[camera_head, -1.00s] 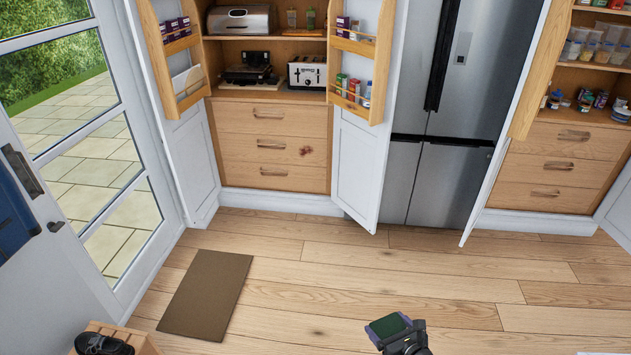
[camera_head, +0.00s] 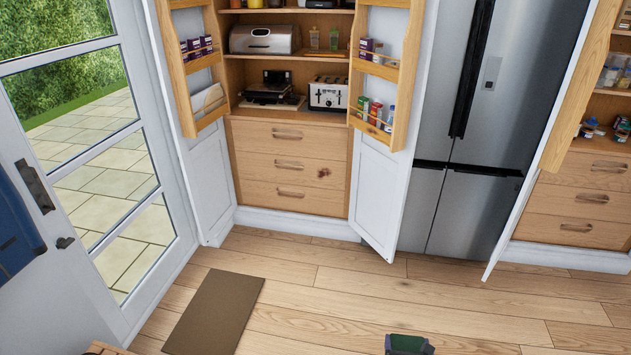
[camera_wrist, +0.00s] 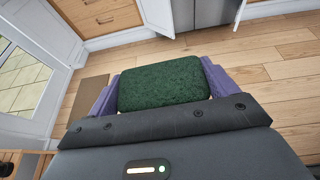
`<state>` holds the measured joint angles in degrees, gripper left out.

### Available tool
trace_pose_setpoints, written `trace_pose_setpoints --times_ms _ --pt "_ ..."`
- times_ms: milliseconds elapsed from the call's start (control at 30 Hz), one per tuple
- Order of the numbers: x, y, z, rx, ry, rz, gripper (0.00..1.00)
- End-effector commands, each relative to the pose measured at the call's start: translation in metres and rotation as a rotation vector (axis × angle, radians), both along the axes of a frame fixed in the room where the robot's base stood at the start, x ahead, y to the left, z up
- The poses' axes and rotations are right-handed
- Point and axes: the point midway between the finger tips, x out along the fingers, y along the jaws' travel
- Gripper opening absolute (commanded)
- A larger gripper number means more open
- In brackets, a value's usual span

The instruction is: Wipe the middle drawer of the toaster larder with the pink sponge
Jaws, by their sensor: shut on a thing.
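The toaster larder (camera_head: 233,150) stands open, with a two-slot toaster (camera_head: 327,94) on its lower shelf. Below are three shut wooden drawers. The middle drawer (camera_head: 262,166) has a reddish-brown stain (camera_head: 324,173) right of its handle. My gripper (camera_wrist: 164,86) has purple fingers shut on a sponge (camera_wrist: 165,82). Only a dark green face of the sponge shows; no pink is visible. The sponge also shows at the bottom edge of the head view (camera_head: 408,343), well short of the larder and apart from it.
The larder's doors are open, the right door (camera_head: 380,200) jutting forward beside the drawers. A steel fridge (camera_head: 440,210) stands to the right, then another larder (camera_head: 570,205). A brown mat (camera_head: 213,310) lies on the clear wooden floor. A glazed door (camera_head: 120,170) is at left.

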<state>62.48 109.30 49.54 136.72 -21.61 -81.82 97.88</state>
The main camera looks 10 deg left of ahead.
Motion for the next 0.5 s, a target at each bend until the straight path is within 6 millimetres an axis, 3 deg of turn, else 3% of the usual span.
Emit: trace_pose_setpoints --times_ms 100,267,500 --pt "0.000 -0.012 0.000 -0.002 0.000 -0.023 0.65" --pt "0.000 -0.013 -0.001 -0.003 0.001 -0.025 0.65" --pt "-0.008 0.002 -0.031 -0.007 0.014 -0.008 0.65"
